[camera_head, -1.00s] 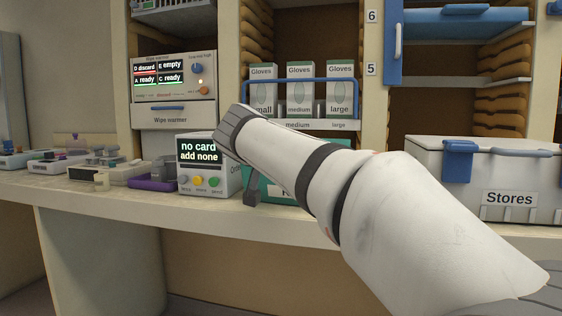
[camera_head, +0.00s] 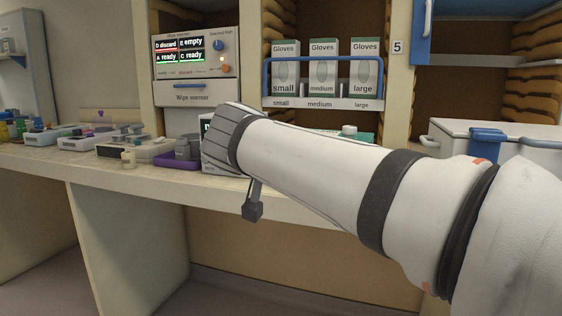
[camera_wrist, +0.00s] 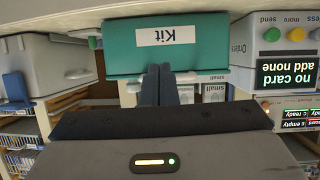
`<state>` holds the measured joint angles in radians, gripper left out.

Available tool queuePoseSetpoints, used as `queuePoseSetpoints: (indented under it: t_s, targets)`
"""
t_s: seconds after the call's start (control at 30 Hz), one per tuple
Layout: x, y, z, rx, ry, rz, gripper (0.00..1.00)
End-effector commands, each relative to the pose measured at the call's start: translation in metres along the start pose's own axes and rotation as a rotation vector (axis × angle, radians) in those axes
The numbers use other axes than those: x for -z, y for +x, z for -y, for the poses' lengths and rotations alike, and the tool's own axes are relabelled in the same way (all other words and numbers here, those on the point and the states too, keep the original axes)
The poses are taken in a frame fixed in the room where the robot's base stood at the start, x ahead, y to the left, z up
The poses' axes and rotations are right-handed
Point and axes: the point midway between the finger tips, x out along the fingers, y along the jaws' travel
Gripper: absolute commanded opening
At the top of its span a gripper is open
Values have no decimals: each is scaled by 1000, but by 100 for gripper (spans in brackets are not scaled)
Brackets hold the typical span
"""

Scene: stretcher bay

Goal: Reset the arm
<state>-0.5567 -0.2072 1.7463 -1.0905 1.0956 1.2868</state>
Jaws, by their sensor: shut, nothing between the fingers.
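My arm reaches in from the right in the head view, over the front of the counter (camera_head: 290,205). Its dark ribbed end covers part of the order box. My gripper's fingers are hidden there behind the arm. In the wrist view, which is upside down, my gripper (camera_wrist: 159,70) has its two dark fingers together with nothing between them. They point toward the teal Kit box (camera_wrist: 200,52) and overlap its edge in the picture. I cannot tell how far apart they are from it.
The order box with its "no card, add none" screen (camera_wrist: 287,73) stands beside the Kit box. Glove boxes (camera_head: 323,68) sit in a rack behind. The wipe warmer (camera_head: 195,60) is at left, the Stores chest (camera_head: 460,135) at right. A purple tray (camera_head: 165,160) and devices line the counter.

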Motion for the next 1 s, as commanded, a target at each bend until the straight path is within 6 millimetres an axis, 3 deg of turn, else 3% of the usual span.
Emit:
queuePoseSetpoints:
  t_s: [0.03,0.17,0.47,0.8,1.0]
  targets:
    - [8,-3,-6,-7,-18,25,0]
    - [10,-5,-28,-23,-99,133,0]
    - [-7,-22,-85,5,-281,437,0]
    - [-22,-73,-137,131,-375,729,0]
    - [-27,-109,-156,233,-381,851,0]
